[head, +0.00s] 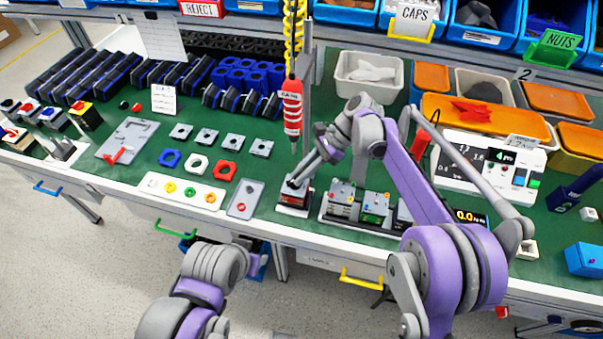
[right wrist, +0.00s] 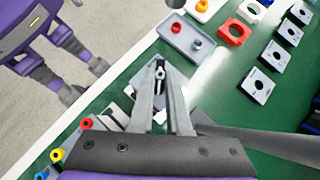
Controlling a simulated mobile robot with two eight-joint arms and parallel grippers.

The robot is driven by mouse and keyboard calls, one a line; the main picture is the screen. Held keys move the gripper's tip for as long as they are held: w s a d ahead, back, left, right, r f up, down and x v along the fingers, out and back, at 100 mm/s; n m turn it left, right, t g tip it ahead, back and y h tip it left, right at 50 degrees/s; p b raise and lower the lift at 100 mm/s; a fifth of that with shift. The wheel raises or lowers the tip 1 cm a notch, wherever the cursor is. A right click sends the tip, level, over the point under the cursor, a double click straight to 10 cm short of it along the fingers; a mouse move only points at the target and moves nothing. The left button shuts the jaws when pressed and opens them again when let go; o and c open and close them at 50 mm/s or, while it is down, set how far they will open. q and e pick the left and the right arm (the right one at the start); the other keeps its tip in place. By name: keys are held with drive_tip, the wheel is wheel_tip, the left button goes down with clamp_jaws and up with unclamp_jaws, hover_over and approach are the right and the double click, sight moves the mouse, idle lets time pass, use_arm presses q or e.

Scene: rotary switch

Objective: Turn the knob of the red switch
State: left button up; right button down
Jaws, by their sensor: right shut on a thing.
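The red switch (head: 294,198) sits on a pale base near the front edge of the green bench, with red on its front side. My right gripper (head: 295,184) reaches down onto it from above and is shut on its knob.
To the left lie a grey tray (head: 245,198) and a white board of coloured rings (head: 181,190). A red hanging tool (head: 291,108) hangs just behind the switch. Bins line the back.

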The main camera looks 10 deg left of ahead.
use_arm(q)
drive_tip(key=shift+w+r+p, duration=0.15)
drive_tip(key=shift+r+p, duration=0.6)
drive_tip(key=shift+r, duration=0.15)
use_arm(e)
drive_tip(key=shift+w+a+n+g+h, duration=0.15)
drive_tip(key=shift+n+g+h, duration=0.45)
drive_tip(key=shift+n, duration=0.5)
drive_tip(key=shift+w+a+n+g+h, duration=0.1)
drive_tip(key=shift+n+g+h, duration=0.5)
drive_tip(key=shift+n, duration=0.5)
drive_tip(key=c, duration=0.9)
unclamp_jaws()
use_arm(q)
drive_tip(key=r+p, duration=0.2)
drive_tip(key=w+r+p, duration=0.1)
drive_tip(key=r, duration=0.1)
drive_tip(key=shift+w+r+p, duration=0.2)
drive_tip(key=shift+r+p, duration=0.1)
drive_tip(key=shift+p, duration=0.05)
use_arm(e)
drive_tip(key=v, duration=1.1)
